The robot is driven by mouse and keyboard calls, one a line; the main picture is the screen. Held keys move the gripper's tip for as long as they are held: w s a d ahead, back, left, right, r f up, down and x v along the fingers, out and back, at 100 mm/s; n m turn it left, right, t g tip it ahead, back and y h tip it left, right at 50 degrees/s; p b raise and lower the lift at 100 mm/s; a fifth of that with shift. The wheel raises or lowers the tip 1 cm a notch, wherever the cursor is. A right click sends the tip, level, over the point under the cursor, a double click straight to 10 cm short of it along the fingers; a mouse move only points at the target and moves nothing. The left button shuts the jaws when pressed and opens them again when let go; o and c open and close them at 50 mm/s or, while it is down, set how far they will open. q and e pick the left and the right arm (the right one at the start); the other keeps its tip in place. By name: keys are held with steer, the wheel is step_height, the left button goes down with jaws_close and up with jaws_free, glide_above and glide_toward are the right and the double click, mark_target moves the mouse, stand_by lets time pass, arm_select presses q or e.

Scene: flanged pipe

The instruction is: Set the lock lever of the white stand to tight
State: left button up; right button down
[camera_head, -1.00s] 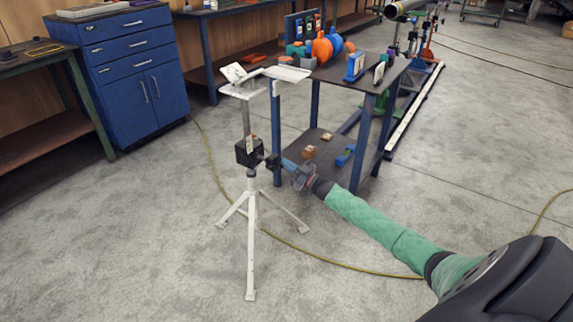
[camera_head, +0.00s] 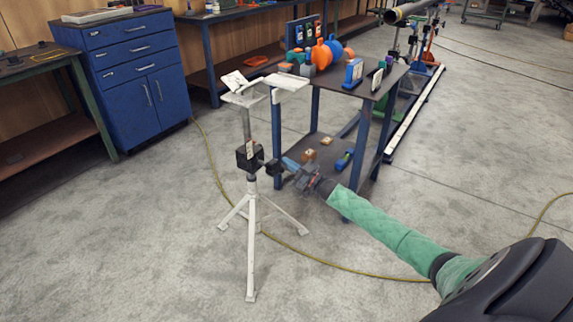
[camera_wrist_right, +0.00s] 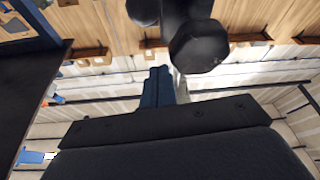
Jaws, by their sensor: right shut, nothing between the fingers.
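The white stand (camera_head: 251,235) stands upright on its tripod legs, left of the blue-legged table. A black clamp block (camera_head: 249,157) sits on its column. The lock lever (camera_head: 273,167) sticks out to the right of the block and ends in a black knob. In the right wrist view the black knob (camera_wrist_right: 198,46) is beyond and to the right of the fingertips. My left gripper is out of view.
The table (camera_head: 385,85) behind my right gripper carries orange, blue and green items; its lower shelf (camera_head: 290,150) holds small blocks. A blue cabinet (camera_head: 130,75) stands at the back left. A yellow cable (camera_head: 340,268) crosses the floor. The floor left of the stand is clear.

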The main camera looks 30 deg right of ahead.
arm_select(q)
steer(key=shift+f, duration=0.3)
arm_select(e)
steer(key=f+v, duration=0.1)
steer(key=v, duration=0.7)
steer(key=shift+f, duration=0.2)
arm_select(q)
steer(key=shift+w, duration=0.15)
